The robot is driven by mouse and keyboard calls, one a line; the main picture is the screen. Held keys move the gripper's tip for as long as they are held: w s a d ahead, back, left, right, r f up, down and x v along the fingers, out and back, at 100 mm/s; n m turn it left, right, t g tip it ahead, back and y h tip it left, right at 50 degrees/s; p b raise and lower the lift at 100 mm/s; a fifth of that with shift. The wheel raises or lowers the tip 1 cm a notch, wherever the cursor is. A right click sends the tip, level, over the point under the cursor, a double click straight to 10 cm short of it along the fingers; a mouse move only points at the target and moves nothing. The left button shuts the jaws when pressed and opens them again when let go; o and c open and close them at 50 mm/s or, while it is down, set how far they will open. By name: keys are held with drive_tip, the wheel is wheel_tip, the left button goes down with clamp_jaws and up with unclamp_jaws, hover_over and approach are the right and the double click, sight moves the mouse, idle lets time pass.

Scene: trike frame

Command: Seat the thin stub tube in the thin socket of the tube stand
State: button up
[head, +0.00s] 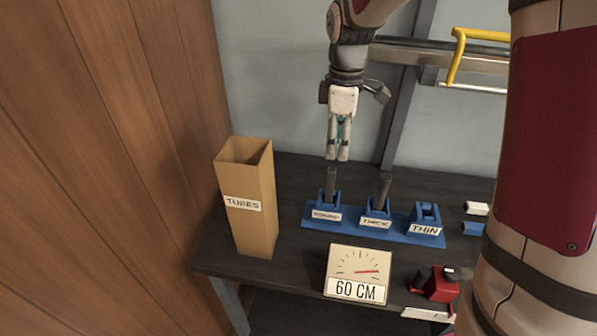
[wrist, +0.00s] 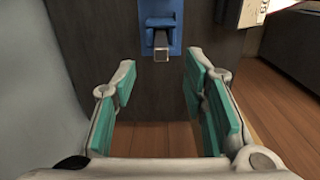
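The blue tube stand (head: 398,235) lies on the dark bench with three sockets. The thin socket (head: 427,215), at the right end, shows no tube in it. A dark tube (head: 331,180) stands in the left socket, whose label is hard to read. Another dark tube (head: 383,186) stands slightly tilted in the thick socket. I cannot tell which is the thin stub tube. My gripper (head: 338,156) points down above the left tube, apart from it. The wrist view shows its teal pads wide apart with nothing between them, and a square-ended tube (wrist: 161,48) in a blue socket beyond.
A tall cardboard TUBES box (head: 252,225) stands left of the stand. A 60 CM gauge (head: 357,275) and a red device (head: 436,283) sit in front. White (head: 476,208) and blue (head: 472,228) blocks lie at right. A wooden wall (head: 110,150) borders the left.

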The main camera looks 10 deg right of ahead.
sight(332, 169)
drive_tip(key=f, duration=0.7)
drive_tip(key=shift+w+a+f, duration=0.15)
drive_tip(key=shift+a+f, duration=0.15)
drive_tip(key=shift+f, duration=0.1)
drive_tip(key=shift+f+p, duration=0.3)
drive_tip(key=shift+f, duration=2.85)
clamp_jaws()
